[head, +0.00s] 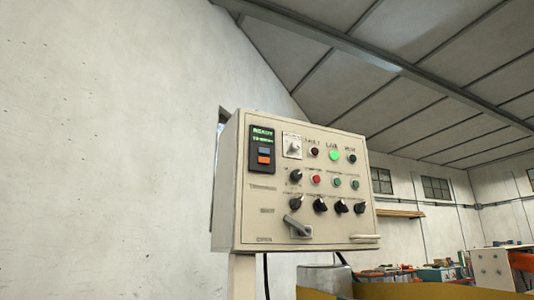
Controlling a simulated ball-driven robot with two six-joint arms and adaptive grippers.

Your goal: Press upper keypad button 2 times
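A beige control panel (290,185) stands on a post near the middle of the head view. At its upper left is a dark keypad unit (263,147) with a lit green display (263,134) that reads READY. Below the display sit two keypad buttons: the upper one (264,151) is blue-grey and the lower one (264,160) is orange. Both show unobstructed. Neither of my grippers is in view.
The panel also carries a lit green lamp (333,155), a red button (316,180), several black knobs and a grey lever handle (296,226). A yellow surface (420,291) lies below. Benches with clutter stand at the far right.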

